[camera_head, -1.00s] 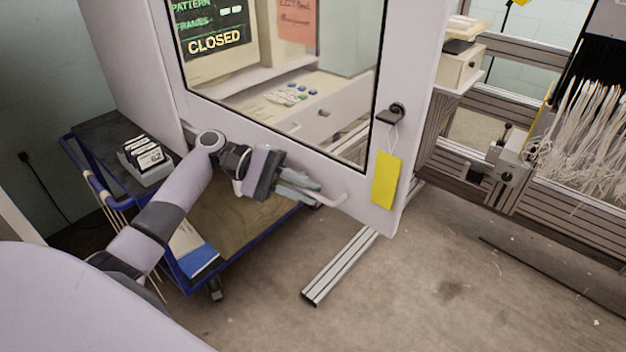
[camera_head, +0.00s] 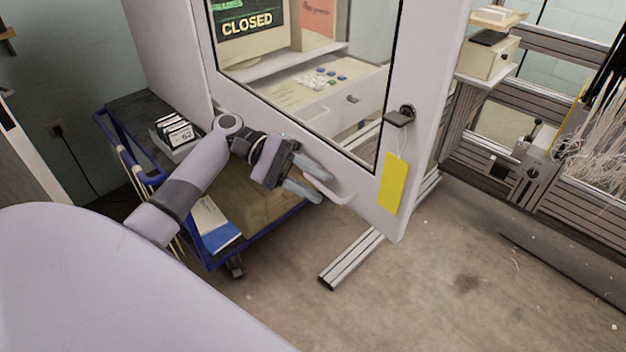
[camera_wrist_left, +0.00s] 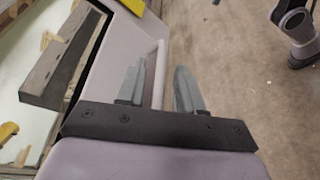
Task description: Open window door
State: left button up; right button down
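The window door (camera_head: 300,150) is a pale panel with a large black-edged glass pane, and it appears shut. A pale bar handle (camera_head: 343,199) sticks out near its lower right corner. My left gripper (camera_head: 322,184) is at the handle, with its two grey fingers apart. In the left wrist view, the handle (camera_wrist_left: 160,72) shows between the spread fingers of the left gripper (camera_wrist_left: 160,85), nearer the left finger. I cannot tell whether a finger touches it. A dark latch (camera_head: 401,117) with a hanging yellow tag (camera_head: 393,184) is on the door's right edge. My right gripper is not in view.
A blue cart (camera_head: 262,234) with a box of cards (camera_head: 176,134) stands below and left of the door. A metal rail foot (camera_head: 350,260) lies on the floor under the door. A loom frame (camera_head: 560,190) with white threads is at right. The floor between is clear.

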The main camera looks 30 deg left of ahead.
pick_arm(q)
jog(key=b+v, duration=0.1)
jog(key=v, duration=0.6)
dwell(0.4)
jog(key=shift+a, duration=0.1)
